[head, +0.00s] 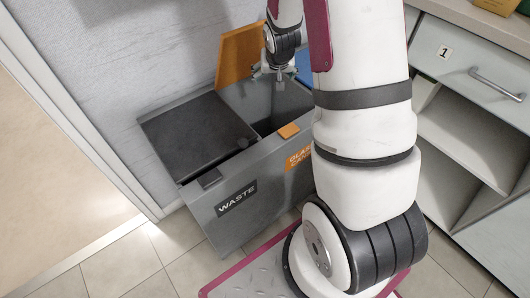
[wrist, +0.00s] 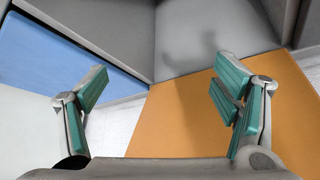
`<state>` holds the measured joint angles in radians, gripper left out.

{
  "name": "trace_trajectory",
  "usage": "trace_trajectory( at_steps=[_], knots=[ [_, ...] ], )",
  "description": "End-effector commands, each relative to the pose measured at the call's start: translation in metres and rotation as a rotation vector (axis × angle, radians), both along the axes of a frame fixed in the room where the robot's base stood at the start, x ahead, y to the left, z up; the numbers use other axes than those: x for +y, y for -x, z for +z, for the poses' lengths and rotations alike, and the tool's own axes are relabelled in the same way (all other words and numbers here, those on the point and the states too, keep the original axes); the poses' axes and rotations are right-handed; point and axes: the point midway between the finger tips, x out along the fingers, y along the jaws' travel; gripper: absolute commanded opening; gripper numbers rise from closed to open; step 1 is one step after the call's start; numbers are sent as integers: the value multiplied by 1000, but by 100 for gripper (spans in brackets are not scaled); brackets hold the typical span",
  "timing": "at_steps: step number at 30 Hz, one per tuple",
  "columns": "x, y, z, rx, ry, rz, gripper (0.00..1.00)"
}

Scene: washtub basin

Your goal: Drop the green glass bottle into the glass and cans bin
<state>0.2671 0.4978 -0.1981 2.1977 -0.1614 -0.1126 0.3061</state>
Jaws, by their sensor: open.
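My gripper (head: 279,74) is above the open compartment of the grey bin, beside its raised orange lid (head: 238,55). The compartment's front carries an orange "GLASS CANS" label (head: 297,158), partly hidden by my arm. In the wrist view my gripper (wrist: 160,88) has its two green-padded fingers spread wide, with nothing between them. An orange panel (wrist: 200,125) and a blue panel (wrist: 75,45) show beyond the fingers. I cannot make out the green glass bottle in either view; the inside of the compartment is dark and partly hidden.
The "WASTE" compartment's dark lid (head: 198,133) is shut, left of the open one. A blue part (head: 304,66) shows behind my arm. A grey cabinet with a drawer marked 1 (head: 472,65) and open shelves stands at the right. Tiled floor (head: 178,233) lies in front of the bin.

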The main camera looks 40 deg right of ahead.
Motion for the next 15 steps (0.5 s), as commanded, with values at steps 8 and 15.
trace_trajectory(
  at_steps=[8, 15],
  knots=[
    [9, 14, 30, -6, 1, 0, 82],
    [23, 35, 68, -6, 2, 2, 82]
  ],
)
